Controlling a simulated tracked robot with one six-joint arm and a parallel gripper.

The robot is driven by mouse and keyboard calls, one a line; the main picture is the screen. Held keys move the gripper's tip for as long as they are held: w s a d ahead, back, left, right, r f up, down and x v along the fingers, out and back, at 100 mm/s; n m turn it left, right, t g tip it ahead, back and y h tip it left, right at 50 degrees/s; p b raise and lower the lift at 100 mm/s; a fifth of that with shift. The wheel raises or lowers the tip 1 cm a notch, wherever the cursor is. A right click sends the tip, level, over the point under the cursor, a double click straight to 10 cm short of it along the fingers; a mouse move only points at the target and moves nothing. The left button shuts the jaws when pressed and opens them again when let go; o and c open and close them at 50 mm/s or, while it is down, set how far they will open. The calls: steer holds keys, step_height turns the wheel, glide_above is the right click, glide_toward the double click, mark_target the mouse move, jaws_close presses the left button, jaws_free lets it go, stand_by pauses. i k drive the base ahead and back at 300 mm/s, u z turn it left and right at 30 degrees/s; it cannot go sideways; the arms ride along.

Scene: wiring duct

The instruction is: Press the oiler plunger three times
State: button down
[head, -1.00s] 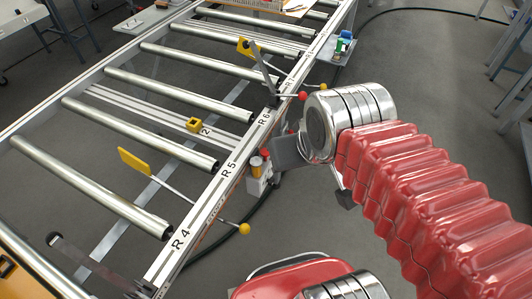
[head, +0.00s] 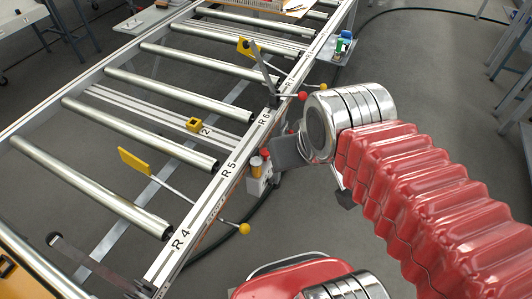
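The oiler (head: 258,184) is a small pale body on the outer side of the conveyor rail, below the R5 and R6 labels. A small red cap (head: 264,152), which looks like its plunger, shows at its top. My gripper (head: 288,153) is partly visible as a dark grey part beside the silver joint, just right of the red cap. Its fingertips cannot be made out, nor whether it touches the cap. Part of the gripper is hidden behind my arm.
The roller conveyor rail (head: 217,195) runs diagonally along the left. A lever with a yellow knob (head: 244,228) juts out in front of the oiler. A lever with a red knob (head: 303,96) juts out behind it. A side shelf (head: 341,56) holds small bottles. Floor right of the rail is open.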

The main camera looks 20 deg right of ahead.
mark_target(265, 154)
steer(key=u, duration=4.25)
steer(key=k, duration=0.65)
steer(key=u, duration=0.05)
